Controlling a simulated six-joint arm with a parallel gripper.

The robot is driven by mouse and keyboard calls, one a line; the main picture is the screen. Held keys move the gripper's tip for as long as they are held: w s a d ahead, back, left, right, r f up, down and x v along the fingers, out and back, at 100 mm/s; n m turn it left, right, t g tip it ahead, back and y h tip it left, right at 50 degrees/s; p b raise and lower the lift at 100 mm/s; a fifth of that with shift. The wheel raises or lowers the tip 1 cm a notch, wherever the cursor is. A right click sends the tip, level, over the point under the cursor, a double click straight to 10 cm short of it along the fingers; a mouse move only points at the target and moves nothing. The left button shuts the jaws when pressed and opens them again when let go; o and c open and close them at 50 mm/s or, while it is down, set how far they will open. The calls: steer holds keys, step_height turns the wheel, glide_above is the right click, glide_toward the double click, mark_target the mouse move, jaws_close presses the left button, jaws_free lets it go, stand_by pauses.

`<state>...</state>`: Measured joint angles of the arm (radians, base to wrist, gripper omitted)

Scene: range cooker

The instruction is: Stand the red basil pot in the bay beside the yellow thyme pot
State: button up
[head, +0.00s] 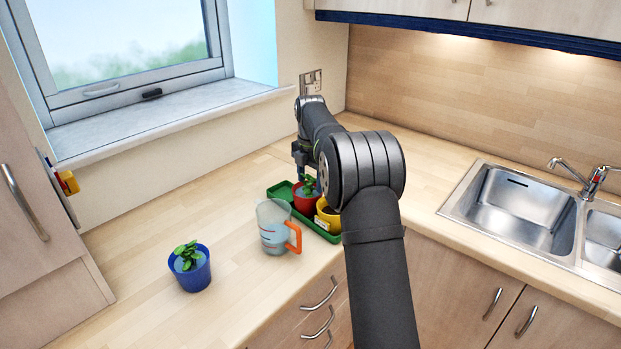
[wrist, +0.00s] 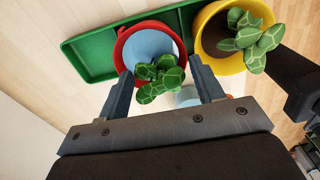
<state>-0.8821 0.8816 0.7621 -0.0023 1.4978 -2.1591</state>
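The red basil pot (head: 305,200) stands in the green tray (head: 281,189), right beside the yellow thyme pot (head: 328,222). In the wrist view the red pot (wrist: 121,50) shows a blue-grey top and green leaves, with the yellow pot (wrist: 203,30) close on its right. Bare green tray (wrist: 90,52) shows to the left of the red pot. My gripper (wrist: 160,68) has its fingers apart, one at each side of the near part of the red pot, with leaves between them. No firm grip on the pot shows. My arm hides part of the tray in the head view.
A clear measuring jug (head: 273,228) with an orange handle stands close in front of the tray. A blue pot (head: 190,270) with a plant stands at the front left. Counter between them is free. The sink (head: 515,210) is at the right; wall and windowsill lie behind.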

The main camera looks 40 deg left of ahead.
steer(key=shift+r, duration=0.15)
step_height(320, 180, up, 12)
stand_by(0.6)
steer(key=shift+f, duration=4.3)
